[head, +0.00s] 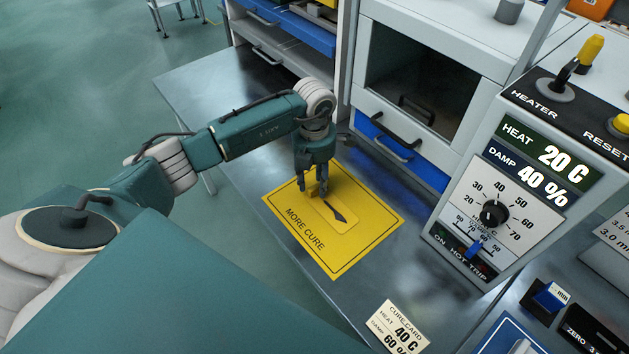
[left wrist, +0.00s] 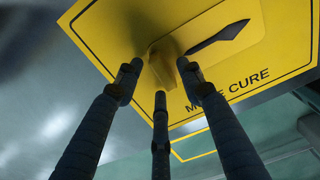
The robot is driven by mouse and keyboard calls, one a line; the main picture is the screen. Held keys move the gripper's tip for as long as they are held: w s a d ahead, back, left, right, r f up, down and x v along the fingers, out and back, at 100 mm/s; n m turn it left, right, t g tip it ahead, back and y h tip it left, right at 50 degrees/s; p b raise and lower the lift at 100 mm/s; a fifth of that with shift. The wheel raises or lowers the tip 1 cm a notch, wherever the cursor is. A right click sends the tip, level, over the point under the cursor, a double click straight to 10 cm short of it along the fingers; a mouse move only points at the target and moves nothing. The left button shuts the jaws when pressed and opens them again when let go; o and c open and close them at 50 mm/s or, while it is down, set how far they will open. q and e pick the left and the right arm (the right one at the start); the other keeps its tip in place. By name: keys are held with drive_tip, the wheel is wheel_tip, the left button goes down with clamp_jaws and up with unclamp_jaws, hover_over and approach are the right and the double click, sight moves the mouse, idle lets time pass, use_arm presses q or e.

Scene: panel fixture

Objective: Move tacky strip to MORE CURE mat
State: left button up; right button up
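The yellow MORE CURE mat (head: 368,236) lies on the metal bench, and it also shows in the left wrist view (left wrist: 290,30). The tacky strip (head: 327,214), a yellow plate with a dark pointed mark and a small raised tab, appears to lie flat on the mat. It also shows in the left wrist view (left wrist: 172,45). My left gripper (head: 312,187) points down at the tab end of the strip. In the left wrist view its fingers (left wrist: 160,82) are spread around the tab, with a gap at the left finger. My right gripper is not in view.
A control panel (head: 519,190) with HEAT 20 C and DAMP 40 % displays stands to the right. A CURE CARD (head: 398,327) reading 40 C and 60 % lies at the front. An open-fronted cabinet (head: 415,85) stands behind. The bench left of the mat is clear.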

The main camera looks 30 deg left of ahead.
use_arm(q)
wheel_tip(320, 180, up, 12)
drive_tip(key=b, duration=0.2)
idle(0.5)
